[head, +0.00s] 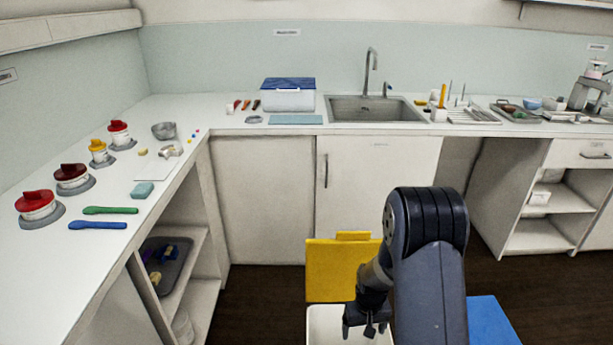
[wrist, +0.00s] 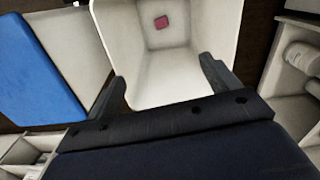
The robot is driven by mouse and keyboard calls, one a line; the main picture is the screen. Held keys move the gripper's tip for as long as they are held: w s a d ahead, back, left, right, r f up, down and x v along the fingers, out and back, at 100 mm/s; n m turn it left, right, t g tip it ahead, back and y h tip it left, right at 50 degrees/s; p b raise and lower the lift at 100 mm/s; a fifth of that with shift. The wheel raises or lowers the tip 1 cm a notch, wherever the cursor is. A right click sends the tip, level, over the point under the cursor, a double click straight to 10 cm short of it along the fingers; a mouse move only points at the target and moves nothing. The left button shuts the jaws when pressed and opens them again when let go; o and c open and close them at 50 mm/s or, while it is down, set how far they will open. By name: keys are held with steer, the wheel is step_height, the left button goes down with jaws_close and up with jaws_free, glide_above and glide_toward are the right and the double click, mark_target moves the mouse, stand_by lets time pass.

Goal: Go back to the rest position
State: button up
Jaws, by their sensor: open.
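My gripper (head: 367,322) hangs pointing down over a white bin (head: 325,325) in the head view, low in front of the counters. In the wrist view my gripper (wrist: 160,95) is open, its two dark fingers apart with nothing between them. The white bin (wrist: 215,75) lies beyond the fingertips, and a small dark pink block (wrist: 161,22) rests on its floor. A raised yellow lid (head: 343,268) stands behind the bin in the head view.
A blue panel (head: 490,322) is right of my arm; it also shows in the wrist view (wrist: 40,65). The left counter (head: 60,275) holds several lidded jars and two spatulas. The back counter (head: 220,122) has a sink (head: 375,108) and a blue-lidded box (head: 288,97). Dark floor (head: 262,300) lies between.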

steer(key=s+r+p, duration=0.3)
steer(key=r+p, duration=0.2)
steer(key=p, duration=0.3)
steer(key=s+r+m+p, duration=0.1)
steer(key=s+r+p, duration=0.1)
steer(key=r+p, duration=0.3)
steer(key=shift+s+r+m+p, duration=0.2)
steer(key=shift+s+m+p, duration=0.15)
steer(key=shift+p, duration=1.65)
steer(key=shift+s+a+r+p, duration=0.1)
steer(key=shift+s+r+p, duration=0.05)
steer(key=shift+p, duration=0.15)
